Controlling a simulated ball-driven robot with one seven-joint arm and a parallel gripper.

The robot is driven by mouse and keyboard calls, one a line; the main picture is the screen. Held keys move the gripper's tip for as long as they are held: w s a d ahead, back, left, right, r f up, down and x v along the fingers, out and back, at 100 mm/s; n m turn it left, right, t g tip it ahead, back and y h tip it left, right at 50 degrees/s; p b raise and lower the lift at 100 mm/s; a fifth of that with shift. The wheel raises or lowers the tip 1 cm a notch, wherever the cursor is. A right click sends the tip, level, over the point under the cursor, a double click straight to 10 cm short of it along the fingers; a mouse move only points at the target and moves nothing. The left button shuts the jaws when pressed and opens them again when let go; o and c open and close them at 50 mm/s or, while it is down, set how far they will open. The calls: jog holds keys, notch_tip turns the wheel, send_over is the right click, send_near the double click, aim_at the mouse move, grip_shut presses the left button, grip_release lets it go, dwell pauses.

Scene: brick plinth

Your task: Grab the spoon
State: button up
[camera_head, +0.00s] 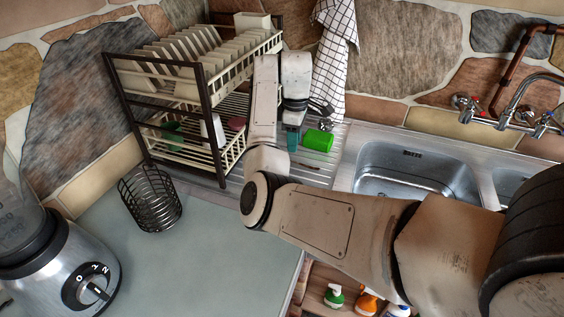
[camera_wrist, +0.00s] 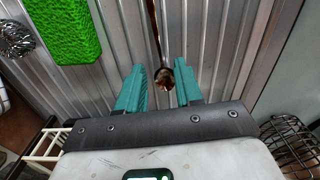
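The spoon (camera_wrist: 167,79) lies on the ribbed metal draining board (camera_wrist: 215,35) in the wrist view. Its shiny, brownish bowl is toward my gripper and its thin handle runs up to the top edge. My gripper (camera_wrist: 161,83) has two teal fingers, spread apart. The bowl shows between the fingertips, nearer the right one, with a gap on either side; I cannot tell how far above the board the fingers are.
A green sponge (camera_wrist: 72,28) and a steel scourer (camera_wrist: 14,38) lie left of the spoon in the wrist view. A dish rack (camera_head: 205,62) with plates stands left of my arm. The sink (camera_head: 415,172) is right; a black wire basket (camera_head: 150,199) stands on the counter.

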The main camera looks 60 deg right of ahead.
aim_at(293, 161)
jog(key=shift+w+f+p, duration=0.1)
jog(key=shift+f+p, duration=0.2)
jog(key=shift+f, duration=3.15)
grip_shut()
